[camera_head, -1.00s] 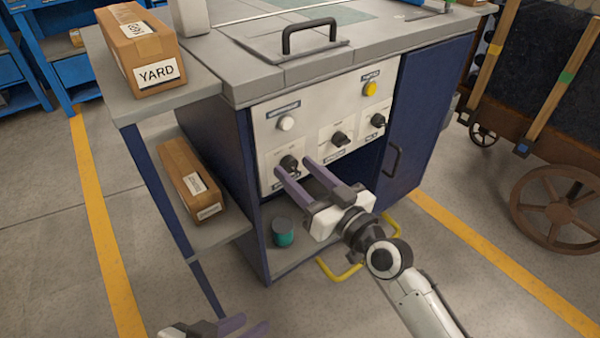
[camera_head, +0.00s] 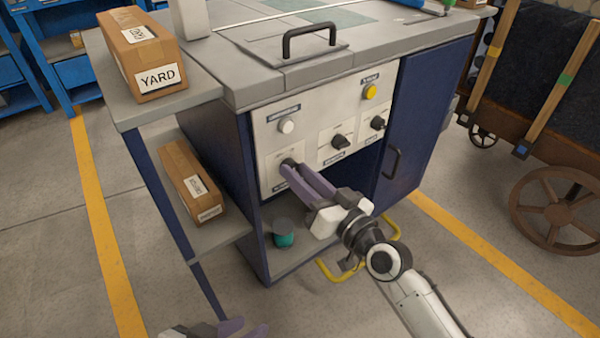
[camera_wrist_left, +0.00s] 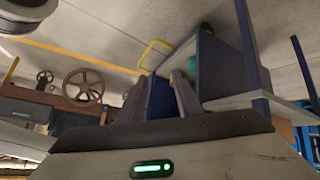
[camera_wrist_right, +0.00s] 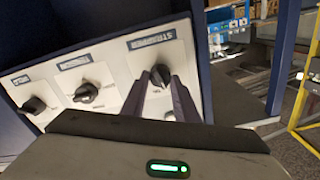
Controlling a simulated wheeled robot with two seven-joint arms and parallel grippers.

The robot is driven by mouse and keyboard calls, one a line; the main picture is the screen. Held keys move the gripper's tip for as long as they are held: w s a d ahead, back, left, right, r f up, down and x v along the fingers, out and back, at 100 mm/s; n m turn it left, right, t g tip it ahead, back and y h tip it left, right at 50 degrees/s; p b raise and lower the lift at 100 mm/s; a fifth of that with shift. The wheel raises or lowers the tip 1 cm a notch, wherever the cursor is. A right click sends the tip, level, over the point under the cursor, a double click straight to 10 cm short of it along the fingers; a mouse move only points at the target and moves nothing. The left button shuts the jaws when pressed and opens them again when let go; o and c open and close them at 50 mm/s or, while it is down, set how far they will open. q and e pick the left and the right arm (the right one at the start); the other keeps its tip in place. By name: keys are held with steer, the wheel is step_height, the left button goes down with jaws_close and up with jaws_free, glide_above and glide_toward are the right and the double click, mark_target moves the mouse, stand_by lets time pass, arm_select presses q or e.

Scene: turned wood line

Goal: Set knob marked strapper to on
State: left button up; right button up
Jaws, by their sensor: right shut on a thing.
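The strapper knob (camera_wrist_right: 160,75) is dark and sits on a white plate, under a label reading STRAPPER in the right wrist view. In the head view it is the lower left knob (camera_head: 289,162) on the cabinet's white panel, partly hidden by my fingers. My right gripper (camera_head: 289,170) is shut on this knob, with its purple fingers on either side of it. The knob's exact pointer setting is hard to read. My left gripper (camera_head: 252,327) is open and empty, low at the bottom edge of the head view, away from the panel.
Two more dark knobs, a middle one (camera_head: 340,141) and a right one (camera_head: 377,122), sit beside it. A white button (camera_head: 286,125) and yellow button (camera_head: 370,91) are above. A teal can (camera_head: 284,240) stands below. A side shelf holds a carton (camera_head: 190,182).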

steer(key=shift+m, duration=0.9)
arm_select(q)
steer(key=shift+s+a+f+p, duration=0.15)
steer(key=shift+a+f+p, duration=0.15)
steer(key=shift+a+p, duration=0.25)
arm_select(e)
steer(key=shift+d+f+m, duration=0.1)
steer(key=shift+f+m, duration=0.05)
steer(key=shift+m, duration=3.35)
arm_select(q)
steer(key=shift+d, duration=0.1)
arm_select(e)
steer(key=shift+m, duration=0.3)
steer(key=o, duration=1.1)
steer(key=shift+c, duration=0.2)
arm_select(q)
steer(key=shift+r, duration=0.1)
